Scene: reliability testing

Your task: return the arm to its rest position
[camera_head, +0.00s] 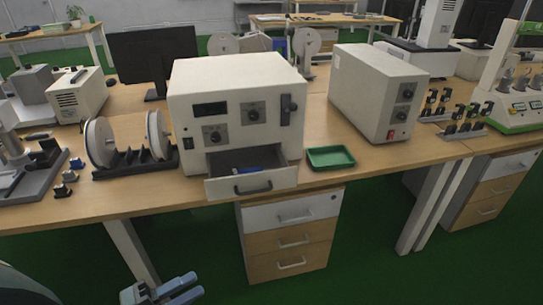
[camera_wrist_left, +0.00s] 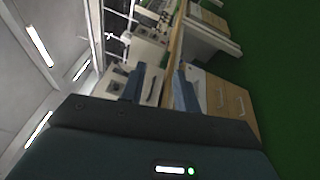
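My left gripper (camera_head: 163,290) is at the bottom of the head view, in front of the table and below its edge, over the green floor. Its two blue-grey fingers are apart with nothing between them. In the left wrist view the two fingers (camera_wrist_left: 160,88) also stand apart and empty, turned toward the bench. My right gripper is in neither view. A white instrument (camera_head: 240,95) stands on the table (camera_head: 150,205) with its small front drawer (camera_head: 251,186) pulled open. A blue item (camera_head: 249,170) lies in that drawer.
A green tray (camera_head: 330,158) lies right of the drawer. A second white box (camera_head: 375,90) stands at right. White reels on a black stand (camera_head: 133,165) are at left. A drawer cabinet (camera_head: 290,240) stands under the table. The floor (camera_head: 360,270) before the table is clear.

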